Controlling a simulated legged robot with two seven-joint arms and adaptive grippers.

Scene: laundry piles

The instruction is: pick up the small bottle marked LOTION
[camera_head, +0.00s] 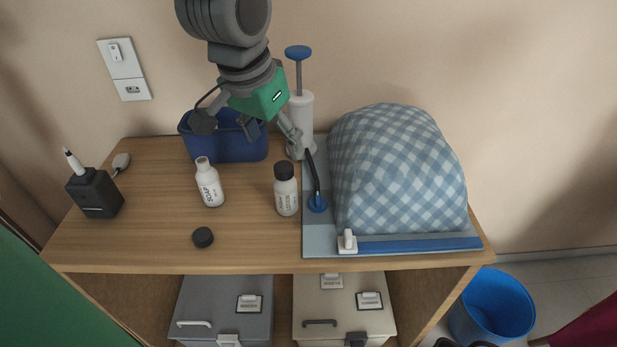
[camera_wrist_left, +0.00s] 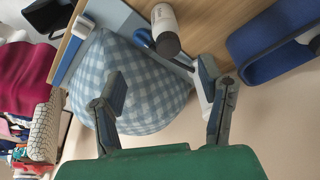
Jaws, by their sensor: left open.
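The small white bottle marked LOTION (camera_head: 287,198) stands upright with a dark cap on the wooden top, just left of the blue-grey board. It also shows in the left wrist view (camera_wrist_left: 162,16), at the top middle, cap toward the camera. My left gripper (camera_head: 273,140) is open and empty, above and behind the bottle in the head view, with its fingers spread. In the left wrist view my left gripper (camera_wrist_left: 162,82) has the bottle beyond its fingertips, clear of both. My right gripper is in neither view.
A white SOAP bottle (camera_head: 210,187) stands to the left, with a loose dark cap (camera_head: 203,237) nearby. A blue bin (camera_head: 190,150) and a white pump (camera_head: 301,112) are behind. A checked, domed cloth bundle (camera_head: 395,170) on the board (camera_head: 318,240) fills the right side.

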